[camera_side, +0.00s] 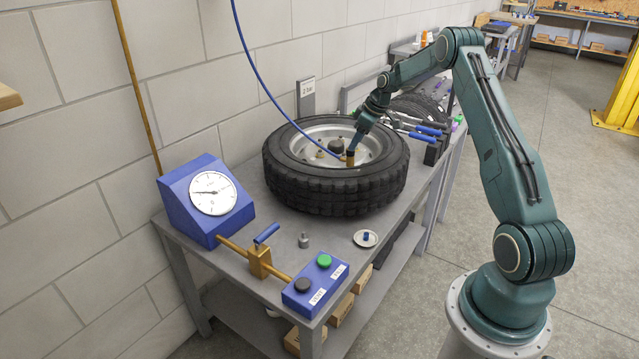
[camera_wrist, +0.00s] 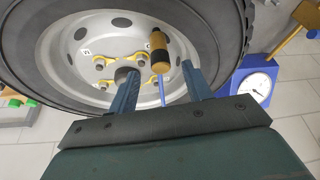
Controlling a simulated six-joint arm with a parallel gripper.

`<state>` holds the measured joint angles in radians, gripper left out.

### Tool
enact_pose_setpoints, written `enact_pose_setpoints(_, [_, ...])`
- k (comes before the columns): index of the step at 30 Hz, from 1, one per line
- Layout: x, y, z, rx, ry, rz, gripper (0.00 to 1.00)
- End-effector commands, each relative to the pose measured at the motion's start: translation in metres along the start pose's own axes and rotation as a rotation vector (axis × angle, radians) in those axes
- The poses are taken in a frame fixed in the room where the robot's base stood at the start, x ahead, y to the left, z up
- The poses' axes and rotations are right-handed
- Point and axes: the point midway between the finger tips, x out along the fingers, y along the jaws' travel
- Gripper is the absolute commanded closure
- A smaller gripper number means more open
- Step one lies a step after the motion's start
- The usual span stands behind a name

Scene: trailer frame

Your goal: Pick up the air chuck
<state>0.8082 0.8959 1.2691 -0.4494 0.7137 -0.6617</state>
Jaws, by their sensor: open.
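The air chuck (camera_side: 350,158) is a small brass-coloured cylinder at the end of a blue hose, at the wheel's near-right rim. In the wrist view the air chuck (camera_wrist: 158,50) shows a dark band, with the blue hose (camera_wrist: 162,92) running from its lower end. My gripper (camera_side: 354,147) is over the wheel, close to the air chuck. In the wrist view my gripper (camera_wrist: 159,72) is open, its two blue fingers apart. The chuck appears between and just beyond the fingertips. Contact cannot be told.
The tyre (camera_side: 335,195) lies flat on the grey bench (camera_side: 235,276). Its silver rim (camera_wrist: 75,55) carries yellow clips and dark nuts. A blue gauge box (camera_side: 180,205), brass valve (camera_side: 259,262) and button box (camera_side: 315,285) stand at the front. Blue-handled tools (camera_side: 428,130) lie behind the tyre.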

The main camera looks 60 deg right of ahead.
Motion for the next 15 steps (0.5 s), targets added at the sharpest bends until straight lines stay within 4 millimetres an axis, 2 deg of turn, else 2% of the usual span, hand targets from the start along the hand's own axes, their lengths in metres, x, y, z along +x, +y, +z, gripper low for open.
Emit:
enact_pose_setpoints(5, [0.01, -0.001, -0.001, 0.0, -0.001, -0.002, 0.51])
enact_pose_setpoints(15, [0.046, -0.001, -0.004, 0.0, -0.002, -0.001, 0.51])
